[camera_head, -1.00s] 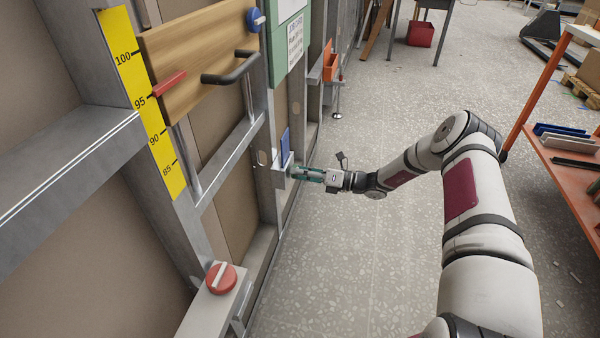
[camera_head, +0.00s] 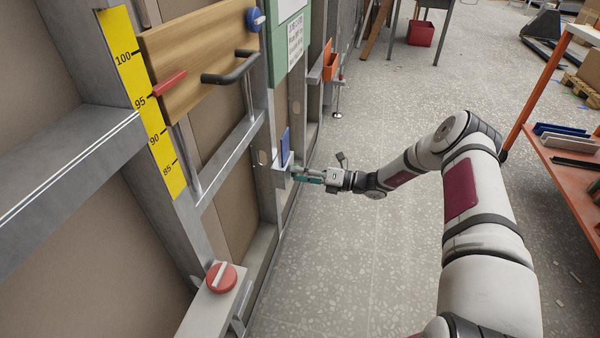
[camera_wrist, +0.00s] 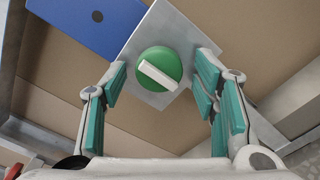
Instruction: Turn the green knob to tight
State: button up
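The green knob (camera_wrist: 173,58), a round disc with a raised white bar across its face, sits on a square metal plate (camera_wrist: 191,30) in the wrist view. Its white bar (camera_wrist: 158,75) slants from upper left to lower right. My gripper (camera_wrist: 162,66) is open, with one teal-padded finger on each side of the knob and visible gaps to both. In the head view, my gripper (camera_head: 297,174) points left at the small metal bracket on the wall frame. The knob cannot be made out clearly there behind the fingers.
A blue panel (camera_wrist: 78,22) stands beside the plate and also shows in the head view (camera_head: 285,147). A red knob (camera_head: 221,279), a blue knob (camera_head: 255,19) and a dark handle (camera_head: 230,70) are on the wall. An orange shelf (camera_head: 568,165) stands right; the floor between is clear.

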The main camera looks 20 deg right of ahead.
jog(key=v, duration=1.2)
jog(key=shift+r, duration=0.1)
dwell(0.4)
